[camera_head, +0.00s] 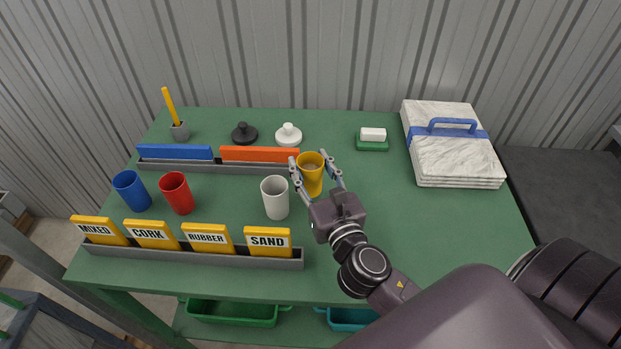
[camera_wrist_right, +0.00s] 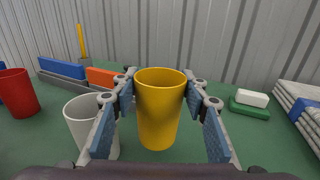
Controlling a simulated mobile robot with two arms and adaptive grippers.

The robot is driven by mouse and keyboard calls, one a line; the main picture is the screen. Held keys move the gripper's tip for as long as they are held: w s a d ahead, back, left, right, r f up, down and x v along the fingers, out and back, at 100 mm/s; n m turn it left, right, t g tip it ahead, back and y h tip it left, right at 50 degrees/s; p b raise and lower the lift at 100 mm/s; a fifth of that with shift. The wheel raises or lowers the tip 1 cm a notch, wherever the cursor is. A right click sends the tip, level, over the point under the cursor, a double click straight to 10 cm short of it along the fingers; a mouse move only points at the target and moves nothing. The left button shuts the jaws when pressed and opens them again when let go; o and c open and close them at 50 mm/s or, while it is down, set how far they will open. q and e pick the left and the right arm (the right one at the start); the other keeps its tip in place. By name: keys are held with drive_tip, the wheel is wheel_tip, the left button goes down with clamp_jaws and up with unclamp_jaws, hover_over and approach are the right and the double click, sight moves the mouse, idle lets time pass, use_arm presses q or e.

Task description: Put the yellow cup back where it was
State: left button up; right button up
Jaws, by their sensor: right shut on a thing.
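The yellow cup (camera_head: 311,181) is upright between the fingers of my right gripper (camera_head: 320,178), which is shut on it. It also shows in the right wrist view (camera_wrist_right: 158,112), with a finger on each side. I cannot tell whether its base touches the table. The white cup (camera_head: 275,199) stands just left of it, the red cup (camera_head: 178,194) and the blue cup (camera_head: 132,191) farther left. My left gripper is not in view.
A grey rail with blue (camera_head: 175,152) and orange (camera_head: 260,154) bars runs behind the cups. A rail of yellow labels (camera_head: 208,238) runs in front. A green block with a white top (camera_head: 372,138) and stacked white slabs (camera_head: 450,145) stand right. The green table's right front is clear.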

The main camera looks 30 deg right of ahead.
sight(315, 186)
drive_tip(key=shift+f+b, duration=0.55)
drive_tip(key=shift+f, duration=1.2)
drive_tip(key=shift+f, duration=0.15)
drive_tip(key=o, duration=1)
drive_tip(key=shift+o, duration=0.2)
